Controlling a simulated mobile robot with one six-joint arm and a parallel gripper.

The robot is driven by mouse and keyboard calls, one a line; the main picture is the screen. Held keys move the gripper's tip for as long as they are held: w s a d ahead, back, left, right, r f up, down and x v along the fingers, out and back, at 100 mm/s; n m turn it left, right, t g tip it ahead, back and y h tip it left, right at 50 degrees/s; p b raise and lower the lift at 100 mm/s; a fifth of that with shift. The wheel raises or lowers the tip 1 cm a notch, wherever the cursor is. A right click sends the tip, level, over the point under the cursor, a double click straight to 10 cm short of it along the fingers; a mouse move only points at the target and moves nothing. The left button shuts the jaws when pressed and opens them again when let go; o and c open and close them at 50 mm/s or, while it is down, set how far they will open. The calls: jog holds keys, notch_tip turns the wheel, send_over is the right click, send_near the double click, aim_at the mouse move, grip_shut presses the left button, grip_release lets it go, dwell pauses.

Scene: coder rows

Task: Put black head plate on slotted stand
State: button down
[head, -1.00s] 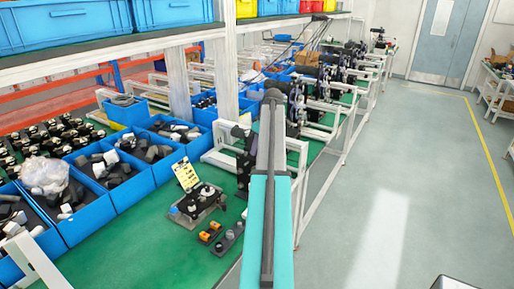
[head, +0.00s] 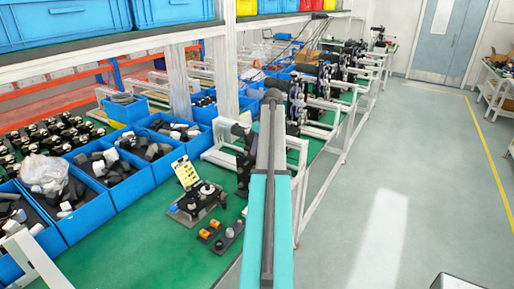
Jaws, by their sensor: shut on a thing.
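My gripper is out of view; only a teal and grey part of my own arm shows in the middle, covering part of the bench. I cannot make out the black head plate. I cannot tell for sure which thing is the slotted stand. A grey fixture (head: 196,207) with black round parts lies on the green bench, left of my arm. In front of it are a small dark holder with orange parts (head: 210,229) and a dark base with round pegs (head: 229,237).
Blue bins (head: 138,180) of black and white parts line the bench's left side. A yellow card (head: 187,173) stands behind the fixture. White frames (head: 300,160) edge the bench. Green bench surface (head: 130,245) is bare at front left. The floor (head: 400,190) at right is clear.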

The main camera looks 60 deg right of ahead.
jog(key=shift+f, duration=0.1)
dwell(0.8)
jog(key=c, duration=1.6)
grip_release()
jog(key=shift+f, duration=0.15)
jog(key=shift+b+v, duration=2.6)
jog(key=shift+v, duration=4.45)
